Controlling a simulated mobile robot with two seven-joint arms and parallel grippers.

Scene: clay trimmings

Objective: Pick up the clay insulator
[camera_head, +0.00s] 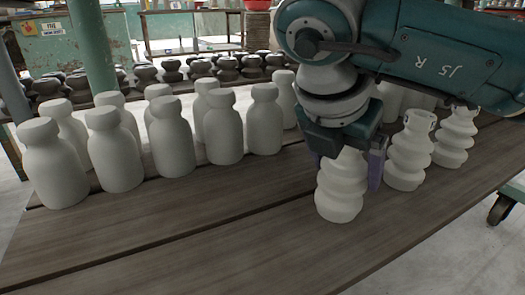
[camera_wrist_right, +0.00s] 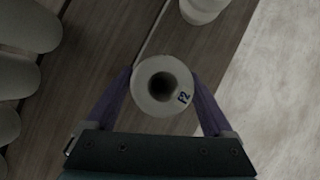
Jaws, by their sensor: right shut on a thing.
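A white ribbed clay insulator (camera_head: 340,190) stands upright at the near side of the wooden table (camera_head: 200,235). My right gripper (camera_head: 348,165) reaches down over it from above, with its purple fingers on either side of its upper part. In the right wrist view the insulator (camera_wrist_right: 163,85) shows from above as a pale ring with a dark hole and a dark blue mark. The right gripper's fingers (camera_wrist_right: 163,92) press against its two sides. I cannot tell whether its base touches the table. My left gripper is out of view.
Two more ribbed insulators (camera_head: 408,150) (camera_head: 455,137) stand to the right. Several smooth white bottle-shaped pieces (camera_head: 115,150) stand in rows on the left. Dark clay pieces (camera_head: 230,68) line a shelf behind. The table's front left is clear.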

